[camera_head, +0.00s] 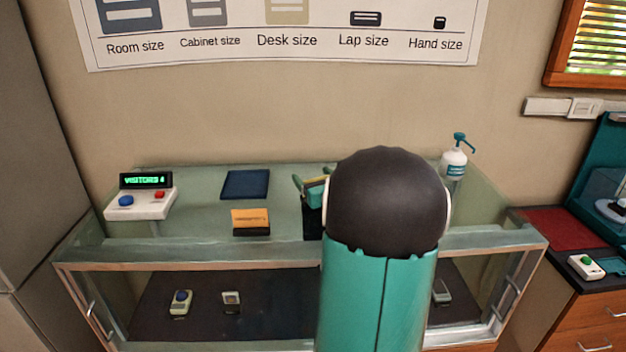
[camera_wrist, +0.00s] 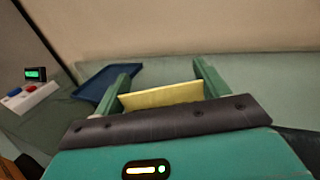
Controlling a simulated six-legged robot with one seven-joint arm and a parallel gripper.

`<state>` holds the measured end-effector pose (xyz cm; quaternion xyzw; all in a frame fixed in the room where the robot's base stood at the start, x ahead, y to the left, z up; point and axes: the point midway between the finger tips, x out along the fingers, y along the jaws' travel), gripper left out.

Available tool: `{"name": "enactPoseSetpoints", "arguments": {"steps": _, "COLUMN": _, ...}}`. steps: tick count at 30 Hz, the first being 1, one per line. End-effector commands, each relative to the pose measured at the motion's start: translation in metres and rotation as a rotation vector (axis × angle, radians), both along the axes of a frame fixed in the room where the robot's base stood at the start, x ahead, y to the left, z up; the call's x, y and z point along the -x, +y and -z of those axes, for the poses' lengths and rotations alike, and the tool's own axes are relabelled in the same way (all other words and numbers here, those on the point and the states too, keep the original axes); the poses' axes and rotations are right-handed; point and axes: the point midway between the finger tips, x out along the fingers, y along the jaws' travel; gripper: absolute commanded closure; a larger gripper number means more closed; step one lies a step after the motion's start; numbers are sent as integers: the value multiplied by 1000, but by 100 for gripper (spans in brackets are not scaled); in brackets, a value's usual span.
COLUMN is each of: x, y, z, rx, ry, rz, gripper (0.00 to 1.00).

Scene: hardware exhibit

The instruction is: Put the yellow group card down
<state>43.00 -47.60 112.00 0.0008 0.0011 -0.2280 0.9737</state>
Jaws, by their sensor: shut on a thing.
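The yellow group card (camera_wrist: 162,95) is between the two green fingers of my gripper (camera_wrist: 165,78) in the wrist view. My gripper is shut on it, and the card spans the gap between the fingers. In the head view my gripper (camera_head: 312,187) is over the glass counter top (camera_head: 205,240), mostly hidden behind my own arm. Only a thin pale yellow sliver shows there. Whether the card touches the glass cannot be told.
A dark blue tray (camera_head: 246,184) and an orange card on a dark base (camera_head: 250,221) are left of my gripper. A visitor counter (camera_head: 140,203) stands far left. A pump bottle (camera_head: 454,162) stands back right. Small devices (camera_head: 181,302) lie inside the case.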

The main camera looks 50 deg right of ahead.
Motion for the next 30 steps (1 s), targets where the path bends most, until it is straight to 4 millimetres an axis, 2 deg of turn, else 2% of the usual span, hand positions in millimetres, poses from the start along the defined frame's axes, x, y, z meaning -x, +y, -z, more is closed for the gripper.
{"name": "enactPoseSetpoints", "arguments": {"steps": 11, "x": 0, "y": 0, "z": 7, "rx": 1, "ry": 0, "rz": 0, "gripper": 48}}
{"name": "enactPoseSetpoints", "arguments": {"steps": 12, "x": 0, "y": 0, "z": 8, "rx": 1, "ry": 0, "rz": 0, "gripper": 24}}
{"name": "enactPoseSetpoints", "arguments": {"steps": 15, "x": 0, "y": 0, "z": 7, "rx": 2, "ry": -1, "rz": 0, "gripper": 5}}
{"name": "enactPoseSetpoints", "arguments": {"steps": 26, "x": 0, "y": 1, "z": 3, "rx": 3, "ry": -2, "rz": 0, "gripper": 5}}
{"name": "enactPoseSetpoints", "arguments": {"steps": 30, "x": 15, "y": 8, "z": 4, "rx": 2, "ry": 0, "rz": 1, "gripper": 5}}
